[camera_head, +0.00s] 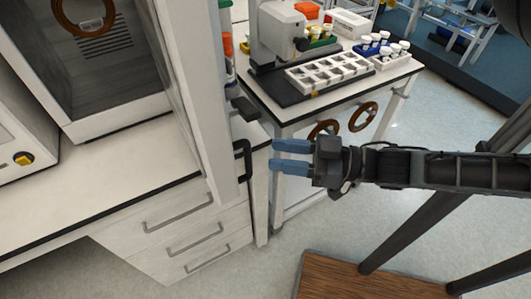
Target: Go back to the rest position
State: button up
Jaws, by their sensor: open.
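My gripper (291,157) is in the middle of the head view, at the end of my dark arm, which reaches in from the right. Its two blue fingers point left and are apart, with nothing between them. In the picture the fingers lie just right of a black handle (243,162) on the pale upright frame. I cannot tell from this one view how far the fingers are from the handle.
A white bench (120,165) with drawers and a glass-fronted cabinet (105,60) stands at left. Behind my gripper, a table (330,97) holds a white rack (328,72), vials and a device. A wooden surface (370,283) lies at the bottom. Pale floor (440,130) shows at right.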

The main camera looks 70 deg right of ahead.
jog(key=shift+s, duration=0.75)
